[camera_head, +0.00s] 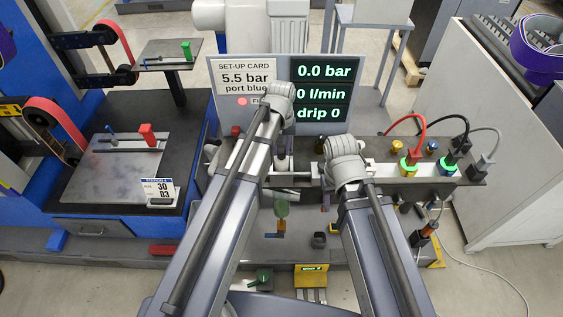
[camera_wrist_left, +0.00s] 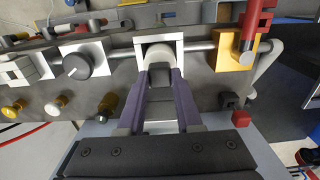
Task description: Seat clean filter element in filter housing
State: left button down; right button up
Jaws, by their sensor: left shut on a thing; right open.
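In the left wrist view, the two fingers of my left gripper (camera_wrist_left: 158,78) are shut on a pale, rounded piece (camera_wrist_left: 158,55), which looks like the filter element. It sits inside or right against a white square bracket, which looks like the filter housing (camera_wrist_left: 142,42), on the grey pipe; how deep it sits I cannot tell. In the head view my left gripper (camera_head: 284,163) is at the pipe line below the display, partly hidden by its arm. My right gripper (camera_head: 326,203) is open, mostly hidden below its wrist, to the right of the left one.
A green bowl-like part (camera_head: 281,208) and a small dark ring (camera_head: 319,240) are on the grey bench. A red-handled valve (camera_wrist_left: 240,48) stands close right of the bracket, a black knob (camera_wrist_left: 76,65) left of it. The display (camera_head: 321,92) stands behind.

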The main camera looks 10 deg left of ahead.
aim_at(281, 161)
pick_arm(q)
jog(key=shift+f, duration=0.15)
notch_tip(281, 161, down, 3)
jog(key=b, duration=0.3)
jog(key=shift+f, duration=0.2)
jog(key=shift+b, duration=0.3)
jog(key=shift+f, duration=0.2)
jog(key=c, duration=0.6)
grip_release()
jog(key=shift+r, duration=0.2)
